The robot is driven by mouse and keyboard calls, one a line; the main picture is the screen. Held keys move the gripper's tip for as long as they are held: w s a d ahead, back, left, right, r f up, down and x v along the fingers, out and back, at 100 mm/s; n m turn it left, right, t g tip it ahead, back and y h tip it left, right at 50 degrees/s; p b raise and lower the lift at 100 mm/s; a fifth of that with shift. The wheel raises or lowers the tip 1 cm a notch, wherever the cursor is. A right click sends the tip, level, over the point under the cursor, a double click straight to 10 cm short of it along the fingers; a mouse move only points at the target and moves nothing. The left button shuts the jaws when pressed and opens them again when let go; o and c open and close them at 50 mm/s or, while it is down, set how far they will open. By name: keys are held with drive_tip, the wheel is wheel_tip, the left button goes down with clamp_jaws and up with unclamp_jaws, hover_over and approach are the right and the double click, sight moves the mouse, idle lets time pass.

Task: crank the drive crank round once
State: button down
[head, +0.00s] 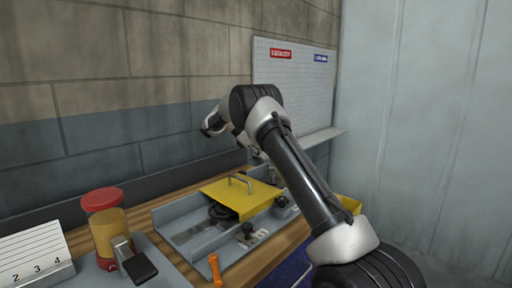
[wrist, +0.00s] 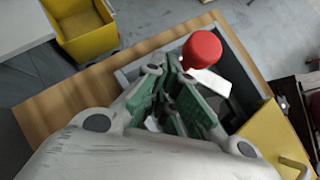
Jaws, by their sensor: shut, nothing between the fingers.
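A round red knob (wrist: 202,50) with a pale flat bar beside it lies past my fingertips in the wrist view. It looks like the drive crank's handle, but the joint between knob and bar is unclear. My gripper (wrist: 168,70), with green finger pads, is shut and empty, a little to the left of the knob in the picture. I see no contact between them. In the head view my own arm hides the knob and most of the gripper.
A yellow cover (head: 241,197) with a handle sits on the grey machine tray. A yellow bin (wrist: 82,30) is beyond the wooden table edge.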

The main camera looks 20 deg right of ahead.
drive_tip(key=v, duration=0.8)
drive_tip(key=s+d+r+m+t+y, duration=0.25)
drive_tip(key=s+d+r+y, duration=0.4)
drive_tip(key=d, duration=0.65)
drive_tip(key=w+a+r+m+t+y, duration=0.25)
drive_tip(key=a+t+y, duration=0.2)
drive_tip(key=a, duration=0.45)
wheel_tip(320, 180, down, 10)
drive_tip(key=shift+w+d+n+g, duration=0.2)
drive_tip(key=shift+d+n+g, duration=0.1)
drive_tip(key=shift+d, duration=0.15)
